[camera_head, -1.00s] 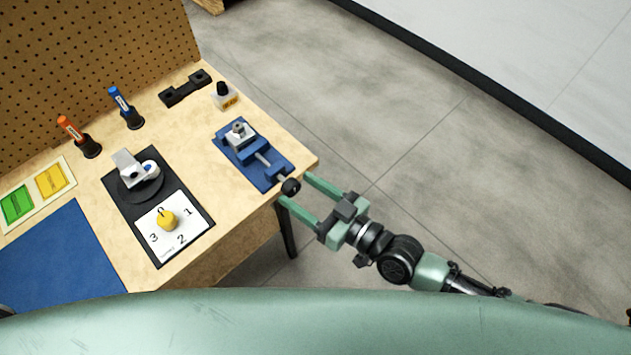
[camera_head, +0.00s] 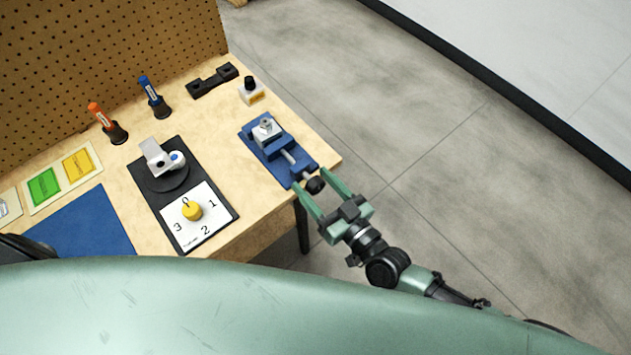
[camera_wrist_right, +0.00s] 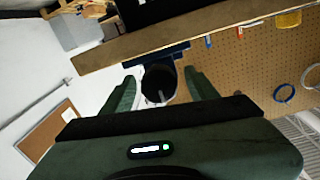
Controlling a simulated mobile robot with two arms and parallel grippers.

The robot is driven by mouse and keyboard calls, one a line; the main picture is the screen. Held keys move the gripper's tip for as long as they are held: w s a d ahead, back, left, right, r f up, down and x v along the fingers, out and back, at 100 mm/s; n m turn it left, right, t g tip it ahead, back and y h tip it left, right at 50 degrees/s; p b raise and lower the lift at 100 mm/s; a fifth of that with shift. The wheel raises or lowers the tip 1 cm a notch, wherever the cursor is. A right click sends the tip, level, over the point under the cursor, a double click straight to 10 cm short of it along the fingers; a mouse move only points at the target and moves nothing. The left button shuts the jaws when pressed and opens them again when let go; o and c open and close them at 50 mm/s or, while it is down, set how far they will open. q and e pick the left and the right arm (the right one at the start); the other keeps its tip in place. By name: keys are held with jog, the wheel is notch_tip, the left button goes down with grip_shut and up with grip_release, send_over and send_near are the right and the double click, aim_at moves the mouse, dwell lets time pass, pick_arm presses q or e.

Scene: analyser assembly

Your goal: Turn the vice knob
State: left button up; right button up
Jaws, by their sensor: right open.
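The blue vice (camera_head: 270,150) lies on the wooden bench near its right corner, with a light metal part (camera_head: 266,128) on it. Its round black knob (camera_head: 315,186) sticks out past the bench edge. My right gripper (camera_head: 315,181) is open, with one green finger on each side of the knob. In the right wrist view the knob (camera_wrist_right: 159,82) sits between the two fingers, with a gap visible on both sides. My left gripper is not in view; a dark piece at the left edge may be part of my left arm.
The floor right of the bench is clear.

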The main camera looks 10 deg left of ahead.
jog(key=shift+c, duration=0.3)
grip_shut()
jog(key=shift+m, duration=0.4)
jog(key=m+b, duration=0.1)
jog(key=m, duration=0.1)
jog(key=shift+f+m, duration=0.1)
jog(key=shift+m, duration=0.2)
jog(key=shift+w+m+b, duration=0.1)
jog(key=shift+m+b, duration=0.3)
jog(key=shift+m, duration=1.2)
